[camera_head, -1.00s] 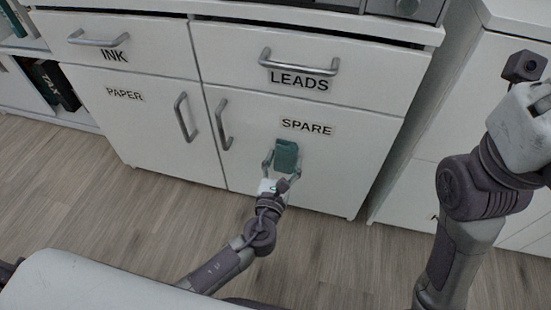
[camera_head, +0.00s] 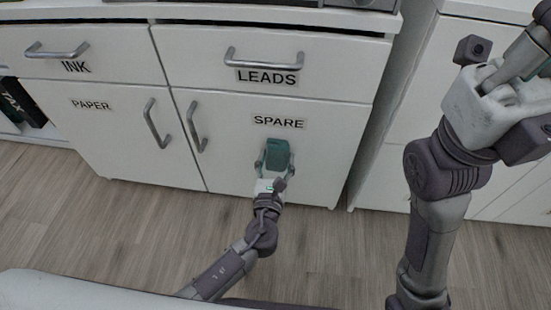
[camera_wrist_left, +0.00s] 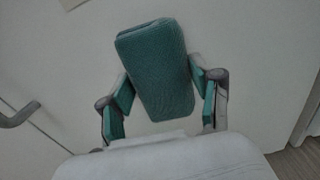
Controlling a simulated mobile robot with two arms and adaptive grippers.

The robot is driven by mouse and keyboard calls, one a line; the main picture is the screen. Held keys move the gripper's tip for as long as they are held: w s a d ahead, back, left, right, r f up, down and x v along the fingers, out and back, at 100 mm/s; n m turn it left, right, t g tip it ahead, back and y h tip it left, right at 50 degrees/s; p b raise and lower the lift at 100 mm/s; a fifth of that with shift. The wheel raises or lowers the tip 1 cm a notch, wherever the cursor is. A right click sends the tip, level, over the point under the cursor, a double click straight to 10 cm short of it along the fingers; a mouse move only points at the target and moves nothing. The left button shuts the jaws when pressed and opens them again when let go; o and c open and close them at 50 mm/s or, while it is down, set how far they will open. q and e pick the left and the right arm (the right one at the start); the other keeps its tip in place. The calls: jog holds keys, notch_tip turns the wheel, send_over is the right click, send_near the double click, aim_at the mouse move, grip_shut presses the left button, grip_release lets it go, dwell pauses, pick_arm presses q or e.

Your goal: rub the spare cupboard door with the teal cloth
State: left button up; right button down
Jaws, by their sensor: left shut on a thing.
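The teal cloth (camera_head: 277,155) is a folded pad held in my left gripper (camera_head: 276,168), in front of the spare cupboard door (camera_head: 230,168). In the left wrist view the cloth (camera_wrist_left: 157,70) sits tilted between the two fingers of the left gripper (camera_wrist_left: 163,98), which is shut on it. The door's white face (camera_wrist_left: 265,55) lies behind it. I cannot tell whether the cloth touches the door. The SPARE label (camera_head: 278,122) is just above the cloth. My right arm is raised at the right; its fingertips are not clearly visible.
The spare door's handle (camera_head: 197,128) is left of the cloth. The PAPER door (camera_head: 100,135) is beside it, with the INK drawer (camera_head: 95,50) and LEADS drawer (camera_head: 300,60) above. Another white cabinet (camera_head: 400,110) stands at the right. The wooden floor (camera_head: 110,225) in front is clear.

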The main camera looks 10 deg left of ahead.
aim_at(240, 146)
pick_arm(q)
jog(key=a, duration=0.3)
jog(key=shift+w+a+r+p, duration=0.15)
jog(key=shift+w+r+p, duration=0.05)
jog(key=shift+w+p, duration=0.1)
jog(key=shift+a, duration=0.3)
jog(key=shift+c, duration=0.5)
jog(key=shift+a+p, duration=0.4)
jog(key=shift+a, duration=2.75)
jog(key=shift+f, duration=0.1)
jog(key=shift+s+d, duration=0.1)
jog(key=shift+s, duration=0.05)
jog(key=shift+s, duration=3)
jog(key=shift+s, duration=1.5)
